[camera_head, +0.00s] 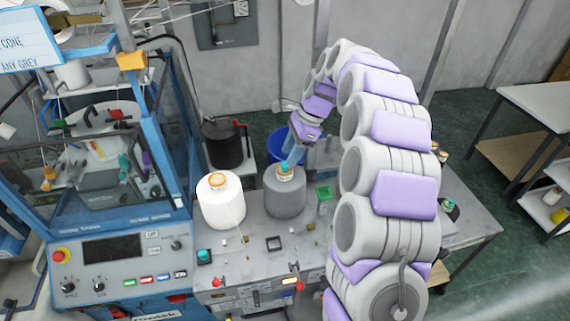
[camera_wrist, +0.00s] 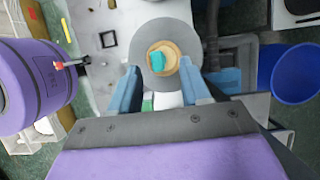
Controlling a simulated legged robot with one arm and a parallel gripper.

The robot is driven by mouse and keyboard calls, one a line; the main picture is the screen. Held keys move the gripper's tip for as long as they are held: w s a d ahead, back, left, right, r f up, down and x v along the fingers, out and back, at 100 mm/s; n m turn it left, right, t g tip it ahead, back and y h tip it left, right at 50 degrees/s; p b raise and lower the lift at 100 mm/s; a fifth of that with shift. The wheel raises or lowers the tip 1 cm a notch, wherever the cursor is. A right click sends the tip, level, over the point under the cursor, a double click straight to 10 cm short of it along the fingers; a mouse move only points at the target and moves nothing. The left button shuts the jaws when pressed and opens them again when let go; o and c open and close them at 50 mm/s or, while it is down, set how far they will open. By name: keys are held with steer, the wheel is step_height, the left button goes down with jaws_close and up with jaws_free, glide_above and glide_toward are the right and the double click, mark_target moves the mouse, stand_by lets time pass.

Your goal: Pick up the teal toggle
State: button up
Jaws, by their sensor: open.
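The teal toggle (camera_wrist: 158,63) lies on the tan top (camera_wrist: 171,50) of a grey yarn cone (camera_wrist: 184,83) in the wrist view. In the head view the teal toggle (camera_head: 284,167) shows on top of the grey cone (camera_head: 285,197), which stands on the grey bench. My gripper (camera_wrist: 160,92) is open, with one blue finger on each side of the cone's top and nothing between them in its hold. In the head view my gripper (camera_head: 294,152) is just above the grey cone and partly hides its top.
A white yarn cone (camera_head: 221,204) stands left of the grey one. A blue bucket (camera_head: 279,144) stands behind the bench, also in the wrist view (camera_wrist: 292,75). A blue-framed knitting machine (camera_head: 100,215) fills the left. A small green tray (camera_head: 324,193) is to the right.

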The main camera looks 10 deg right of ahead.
steer(key=shift+x, duration=1.5)
steer(key=shift+r, duration=0.1)
jaws_close()
